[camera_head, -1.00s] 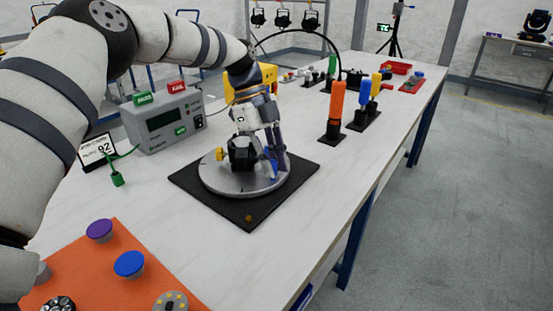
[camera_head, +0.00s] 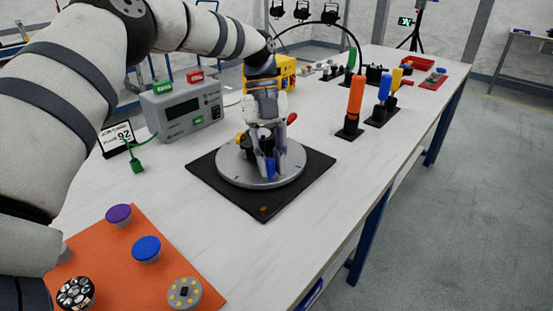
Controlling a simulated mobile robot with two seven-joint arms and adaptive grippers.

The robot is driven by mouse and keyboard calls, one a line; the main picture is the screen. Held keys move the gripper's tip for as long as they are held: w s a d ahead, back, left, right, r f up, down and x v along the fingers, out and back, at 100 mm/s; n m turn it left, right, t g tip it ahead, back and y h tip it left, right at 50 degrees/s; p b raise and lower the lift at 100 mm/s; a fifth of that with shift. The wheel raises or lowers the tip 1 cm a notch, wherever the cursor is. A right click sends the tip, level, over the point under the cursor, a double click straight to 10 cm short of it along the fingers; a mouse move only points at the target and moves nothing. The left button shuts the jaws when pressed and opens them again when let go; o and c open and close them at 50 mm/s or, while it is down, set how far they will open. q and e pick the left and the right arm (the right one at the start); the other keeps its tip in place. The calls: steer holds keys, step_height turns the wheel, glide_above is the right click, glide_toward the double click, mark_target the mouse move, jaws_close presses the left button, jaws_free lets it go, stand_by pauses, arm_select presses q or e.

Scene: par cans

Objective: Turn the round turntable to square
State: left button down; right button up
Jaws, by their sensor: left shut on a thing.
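The round grey turntable (camera_head: 232,175) sits on a black square base plate (camera_head: 312,178) on the white table. It carries a dark fixture (camera_head: 246,148) near its middle, with a small yellow part (camera_head: 240,137) at the back left. A red part (camera_head: 291,118) shows behind the gripper. My left gripper (camera_head: 269,160) points down over the turntable, its fingers shut around a blue piece (camera_head: 270,170) on the front half. The fingers partly hide the fixture and the blue piece. A small orange mark (camera_head: 263,209) lies at the plate's front corner. My right gripper is out of view.
A grey tester box (camera_head: 185,110) and a small sign stand left of the plate. An orange mat (camera_head: 110,265) with several round pieces lies in front. Orange (camera_head: 356,95) and blue-handled tools stand to the right. Bare table surrounds the plate.

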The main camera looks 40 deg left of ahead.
arm_select(q)
steer(key=shift+s+a+f+m+g, duration=0.15)
steer(key=shift+s+a+m+g, duration=0.15)
steer(key=shift+s+a+m, duration=0.5)
steer(key=shift+d+m+y, duration=0.1)
steer(key=shift+m+y, duration=0.2)
steer(key=shift+m, duration=0.1)
steer(key=c, duration=1.5)
jaws_free()
steer(key=shift+w, duration=0.1)
steer(key=v, duration=0.7)
steer(key=shift+w+r, duration=0.1)
steer(key=shift+r, duration=0.15)
